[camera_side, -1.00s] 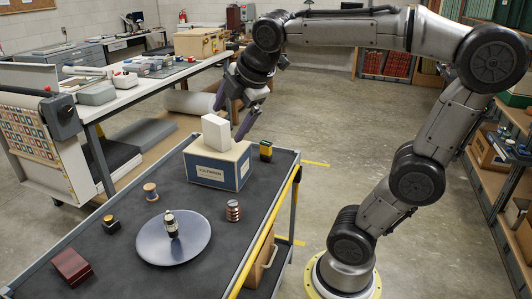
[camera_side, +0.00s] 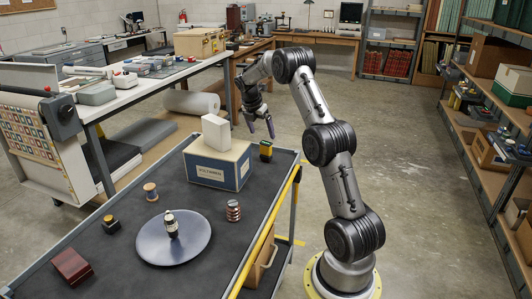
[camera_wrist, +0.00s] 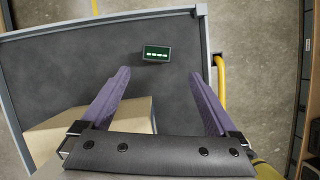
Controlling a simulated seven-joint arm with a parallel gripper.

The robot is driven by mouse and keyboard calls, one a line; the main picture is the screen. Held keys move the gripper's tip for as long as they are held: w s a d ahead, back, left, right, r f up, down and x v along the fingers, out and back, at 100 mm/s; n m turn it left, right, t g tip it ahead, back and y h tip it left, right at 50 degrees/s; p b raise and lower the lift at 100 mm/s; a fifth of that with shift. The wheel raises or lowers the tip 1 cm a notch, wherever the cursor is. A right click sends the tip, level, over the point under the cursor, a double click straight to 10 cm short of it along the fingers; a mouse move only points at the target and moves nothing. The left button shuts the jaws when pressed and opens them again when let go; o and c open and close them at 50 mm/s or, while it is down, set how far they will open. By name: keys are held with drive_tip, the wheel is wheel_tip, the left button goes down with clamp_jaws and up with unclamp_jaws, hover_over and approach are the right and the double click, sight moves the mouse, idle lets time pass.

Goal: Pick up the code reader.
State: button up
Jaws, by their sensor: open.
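A small dark block with a yellow band (camera_side: 265,150) stands at the back right corner of the cart. In the wrist view it shows a green face with a row of white marks (camera_wrist: 156,53). It seems to be the code reader, but I cannot be sure. My gripper (camera_side: 261,132) is open and empty, pointing down above that corner. In the wrist view the block lies just beyond my purple fingertips (camera_wrist: 158,74), roughly centred between them and apart from them.
A labelled cardboard box (camera_side: 217,165) with a white block (camera_side: 216,132) on top stands left of the device. A grey disc (camera_side: 160,248) carries a small dark-and-white item (camera_side: 171,225). A copper coil (camera_side: 233,210), spool (camera_side: 150,192) and red-brown box (camera_side: 71,267) are nearer. A yellow rail (camera_wrist: 221,90) edges the cart.

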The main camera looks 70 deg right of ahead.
sight(266, 144)
drive_tip(key=x, duration=0.7)
drive_tip(key=shift+d+f, duration=0.2)
drive_tip(key=shift+f, duration=0.05)
drive_tip(key=shift+w+x, duration=0.1)
drive_tip(key=shift+x, duration=1.35)
drive_tip(key=shift+w+x, duration=0.15)
drive_tip(key=shift+x, duration=1.3)
drive_tip(key=shift+d, duration=0.1)
drive_tip(key=shift+c, duration=0.2)
drive_tip(key=c, duration=1.4)
drive_tip(key=shift+r, duration=0.1)
clamp_jaws()
